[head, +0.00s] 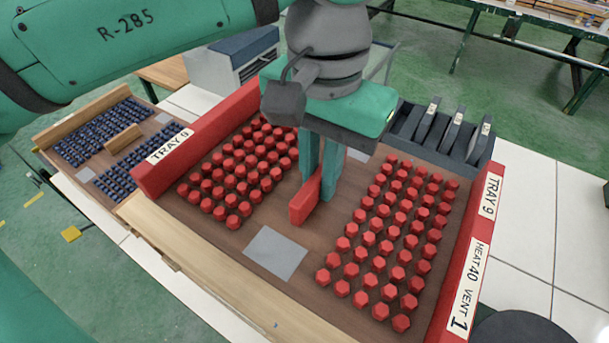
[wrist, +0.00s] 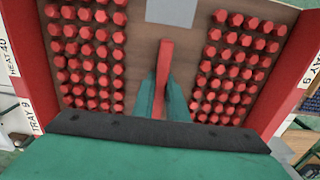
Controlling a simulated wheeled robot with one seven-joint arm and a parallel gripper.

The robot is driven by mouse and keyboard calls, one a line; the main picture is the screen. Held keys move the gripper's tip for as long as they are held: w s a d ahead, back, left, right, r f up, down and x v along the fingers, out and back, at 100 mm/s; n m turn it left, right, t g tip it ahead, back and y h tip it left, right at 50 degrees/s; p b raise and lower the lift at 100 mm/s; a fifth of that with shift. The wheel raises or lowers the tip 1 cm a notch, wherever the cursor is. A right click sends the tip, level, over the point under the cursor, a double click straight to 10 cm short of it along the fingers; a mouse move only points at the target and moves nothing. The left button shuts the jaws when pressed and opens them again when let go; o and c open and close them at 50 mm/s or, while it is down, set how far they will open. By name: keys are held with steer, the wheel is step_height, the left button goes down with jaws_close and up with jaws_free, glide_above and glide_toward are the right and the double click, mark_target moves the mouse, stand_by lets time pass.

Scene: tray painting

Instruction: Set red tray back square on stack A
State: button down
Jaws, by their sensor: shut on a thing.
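The red tray (head: 466,265) has red end walls, a brown wooden floor and two blocks of red hexagonal pegs, with a bare grey plate between them near the front. Its ends carry TRAY 9 labels; the right one also reads HEAT 40 VENT 1. My gripper (head: 316,190) reaches down to the middle and is shut on the tray's red centre handle (head: 301,207). In the wrist view the handle (wrist: 164,58) stands between the fingers (wrist: 163,98). Light wood edges show below the tray's front left. Whether the tray rests on them is hidden.
A wooden tray of dark blue pegs (head: 48,134) stands at the left on the white bench (head: 530,205). A dark rack (head: 440,130) stands behind the tray's right back corner, close to it. A grey box (head: 232,62) is behind at the left.

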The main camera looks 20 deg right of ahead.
steer(key=w+f, duration=0.5)
steer(key=shift+d+f, duration=0.2)
steer(key=shift+f, duration=0.15)
steer(key=shift+w+f, duration=0.1)
steer(key=shift+f, duration=1.6)
steer(key=shift+f, duration=0.1)
steer(key=c, duration=1.8)
jaws_free()
steer(key=shift+o, duration=0.2)
step_height(320, 180, up, 12)
steer(key=shift+r, duration=0.15)
